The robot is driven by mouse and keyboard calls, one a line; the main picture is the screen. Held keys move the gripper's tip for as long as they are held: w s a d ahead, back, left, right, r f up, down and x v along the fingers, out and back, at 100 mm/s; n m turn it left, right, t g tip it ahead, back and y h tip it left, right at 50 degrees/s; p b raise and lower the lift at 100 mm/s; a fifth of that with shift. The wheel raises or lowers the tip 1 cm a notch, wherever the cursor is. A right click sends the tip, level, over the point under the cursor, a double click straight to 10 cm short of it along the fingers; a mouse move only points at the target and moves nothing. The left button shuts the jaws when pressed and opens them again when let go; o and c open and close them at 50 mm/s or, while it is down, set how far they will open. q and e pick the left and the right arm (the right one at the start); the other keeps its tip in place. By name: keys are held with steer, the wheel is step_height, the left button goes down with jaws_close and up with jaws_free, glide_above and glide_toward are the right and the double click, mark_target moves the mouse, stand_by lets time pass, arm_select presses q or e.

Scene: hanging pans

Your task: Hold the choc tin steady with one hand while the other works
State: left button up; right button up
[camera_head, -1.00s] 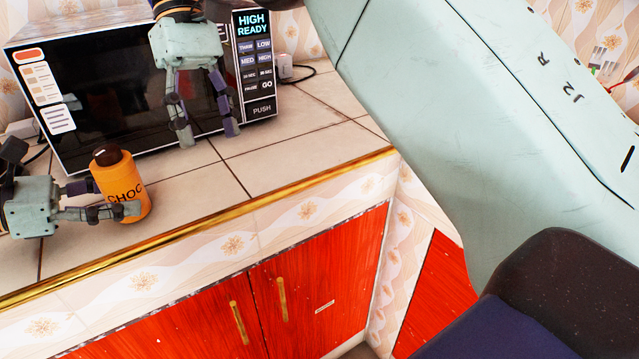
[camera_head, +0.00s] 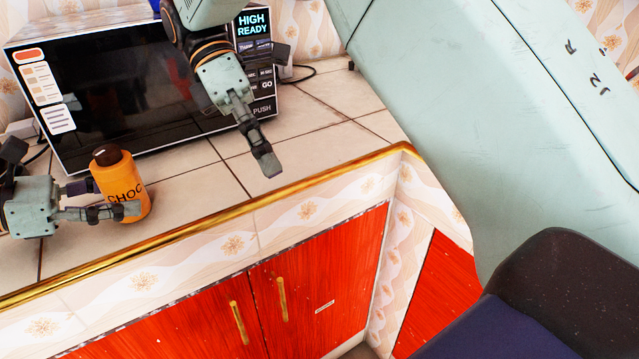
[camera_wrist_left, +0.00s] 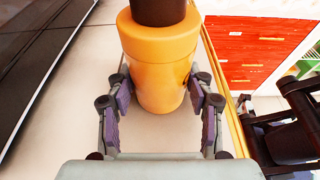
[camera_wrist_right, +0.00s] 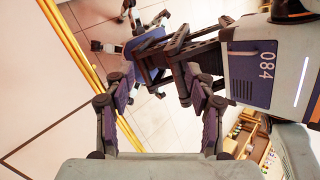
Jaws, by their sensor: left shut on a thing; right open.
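The choc tin (camera_head: 124,186) is an orange cylinder with a dark brown cap and the word CHOC. It stands upright on the tiled counter at the left of the head view. My left gripper (camera_head: 105,200) is shut on it, one finger on each side. In the left wrist view the tin (camera_wrist_left: 160,62) sits between the two fingers (camera_wrist_left: 160,95). My right gripper (camera_head: 262,160) is empty, above the counter in front of the microwave's right end, well to the right of the tin. In the right wrist view its fingers (camera_wrist_right: 160,95) are apart with nothing held between them.
A microwave (camera_head: 130,85) with a dark door stands behind the tin. The counter has a gold front edge (camera_head: 300,186), with red cupboard doors (camera_head: 320,270) below. Free tiles (camera_head: 190,190) lie between the tin and my right gripper.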

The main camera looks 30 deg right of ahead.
steer(key=s+d+f+n+g+h, duration=0.1)
steer(key=s+d+f+n+g, duration=0.1)
steer(key=s+d+n, duration=0.2)
steer(key=shift+s+f+n+h, duration=0.3)
steer(key=shift+s+n, duration=1.05)
steer(key=shift+n, duration=1.05)
steer(key=shift+d, duration=0.1)
